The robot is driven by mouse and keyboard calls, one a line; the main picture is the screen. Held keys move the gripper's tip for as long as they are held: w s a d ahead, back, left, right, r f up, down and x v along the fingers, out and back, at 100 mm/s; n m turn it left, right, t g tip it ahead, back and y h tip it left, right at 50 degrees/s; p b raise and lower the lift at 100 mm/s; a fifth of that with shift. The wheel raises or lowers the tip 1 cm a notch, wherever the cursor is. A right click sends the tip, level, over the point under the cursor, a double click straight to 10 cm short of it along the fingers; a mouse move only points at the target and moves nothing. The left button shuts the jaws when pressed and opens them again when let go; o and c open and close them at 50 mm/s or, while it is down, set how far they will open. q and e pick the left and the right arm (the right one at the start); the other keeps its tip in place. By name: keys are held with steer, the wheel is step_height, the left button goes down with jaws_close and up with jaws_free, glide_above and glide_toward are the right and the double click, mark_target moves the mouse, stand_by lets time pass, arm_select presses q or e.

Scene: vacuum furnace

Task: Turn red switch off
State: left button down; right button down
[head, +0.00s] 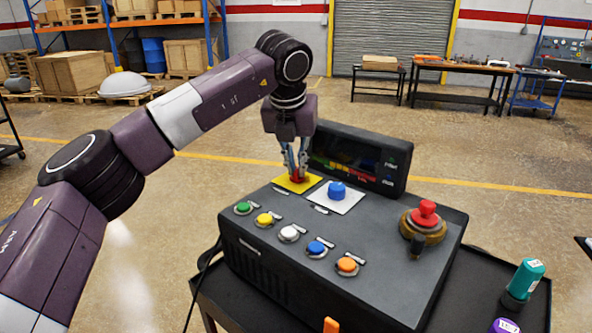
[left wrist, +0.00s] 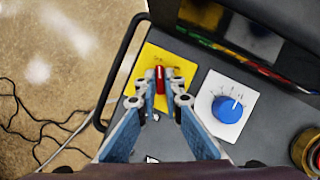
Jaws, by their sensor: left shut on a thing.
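The red switch (head: 297,177) sits on a yellow plate (head: 312,181) at the back left of the grey control box (head: 390,240). My left gripper (head: 297,170) points down over the plate and is shut on the red switch. In the left wrist view the red switch (left wrist: 160,80) stands between the fingertips of the left gripper (left wrist: 160,90), on the yellow plate (left wrist: 150,62). The lower part of the switch is partly hidden by the fingers in the head view. My right gripper is not in view.
A blue knob (head: 337,190) on a white plate is close to the right of the switch. A dark display (head: 362,160) rises behind. Several coloured buttons line the front of the box, and a red mushroom button (head: 425,214) is at the right. Black cables (left wrist: 38,125) lie on the floor.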

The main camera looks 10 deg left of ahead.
arm_select(q)
steer(key=shift+n, duration=0.4)
steer(key=c, duration=2.1)
jaws_free()
steer(key=shift+r, duration=0.1)
steer(key=v, duration=1.2)
steer(key=shift+w+d, duration=0.1)
steer(key=shift+d, duration=0.05)
